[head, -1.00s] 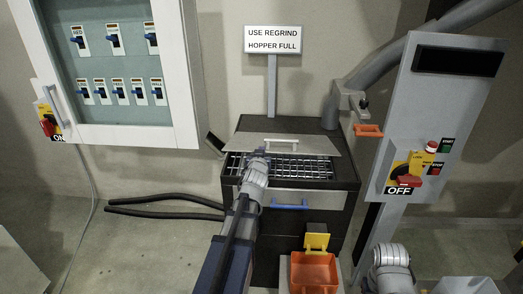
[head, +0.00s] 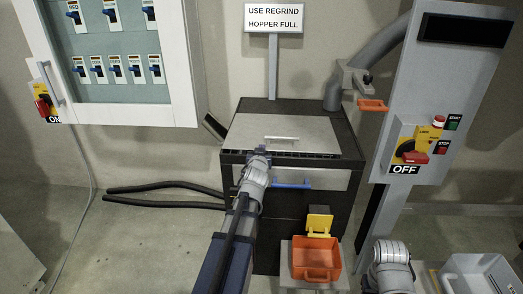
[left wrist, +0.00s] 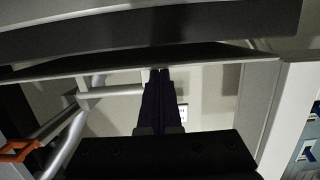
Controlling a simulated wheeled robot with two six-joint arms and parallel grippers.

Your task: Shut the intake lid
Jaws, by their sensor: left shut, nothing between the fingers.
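The intake lid (head: 284,129) is a grey panel with a pale bar handle, on top of the dark hopper cabinet (head: 234,170) in the head view. It lies nearly flat over the opening, with a narrow dark gap and a strip of the grid (head: 300,154) showing along its front edge. My left gripper (head: 260,153) is shut and empty at the front edge of the lid, left of the handle. Its shut fingers show in the left wrist view (left wrist: 160,75), up against a dark edge; contact with the lid cannot be told. My right gripper is out of view.
A blue handle (head: 292,186) sits on the cabinet front. An orange bin (head: 315,258) stands below it, and an orange handle (head: 371,105) is on the pipe. A control panel (head: 425,110) marked OFF stands right; a white switch cabinet (head: 185,80) hangs left.

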